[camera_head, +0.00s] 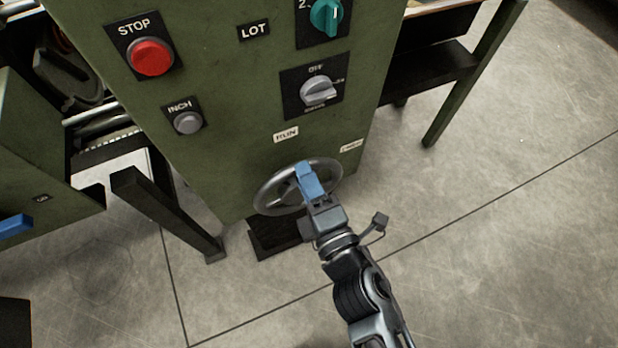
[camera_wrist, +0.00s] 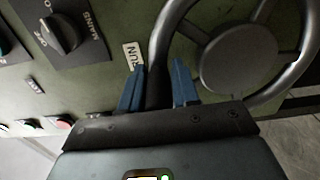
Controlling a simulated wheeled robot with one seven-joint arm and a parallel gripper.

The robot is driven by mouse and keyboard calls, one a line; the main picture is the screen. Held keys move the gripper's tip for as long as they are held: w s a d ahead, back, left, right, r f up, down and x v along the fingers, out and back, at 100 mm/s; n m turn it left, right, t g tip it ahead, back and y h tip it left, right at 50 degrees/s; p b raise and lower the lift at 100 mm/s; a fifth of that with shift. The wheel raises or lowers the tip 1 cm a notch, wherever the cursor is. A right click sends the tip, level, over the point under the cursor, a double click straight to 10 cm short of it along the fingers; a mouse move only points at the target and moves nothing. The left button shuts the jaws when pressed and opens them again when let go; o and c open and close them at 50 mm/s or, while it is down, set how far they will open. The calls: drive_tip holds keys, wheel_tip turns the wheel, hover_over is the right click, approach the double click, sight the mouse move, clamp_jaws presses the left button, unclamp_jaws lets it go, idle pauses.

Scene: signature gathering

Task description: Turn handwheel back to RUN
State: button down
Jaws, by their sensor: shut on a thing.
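The grey metal handwheel (camera_head: 263,195) is on the lower front of the green machine panel. A white RUN label (camera_head: 286,134) is just above the wheel, and another small label (camera_head: 351,146), too small to read, is at its upper right. My gripper (camera_head: 310,180) reaches the wheel from below right. In the wrist view my gripper (camera_wrist: 158,84) has its two blue fingers on either side of the handwheel (camera_wrist: 238,55) rim, shut on it. The RUN label (camera_wrist: 132,56) lies close beside the left finger there. No pointer on the wheel is clearly visible.
Above the wheel are a red STOP button (camera_head: 150,56), a grey INCH button (camera_head: 187,122), a grey rotary switch (camera_head: 318,90) and a teal knob (camera_head: 326,16). Dark legs (camera_head: 168,213) stand left of the panel. The floor to the right is clear.

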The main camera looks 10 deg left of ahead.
drive_tip(key=shift+a+r, duration=0.25)
drive_tip(key=shift+r, duration=0.15)
drive_tip(key=c, duration=1.2)
unclamp_jaws()
drive_tip(key=o, duration=0.3)
drive_tip(key=shift+f, duration=0.15)
drive_tip(key=shift+s+f, duration=0.1)
drive_tip(key=shift+s+d, duration=0.15)
drive_tip(key=shift+s, duration=0.05)
drive_tip(key=v, duration=0.7)
drive_tip(key=shift+s+d, duration=0.1)
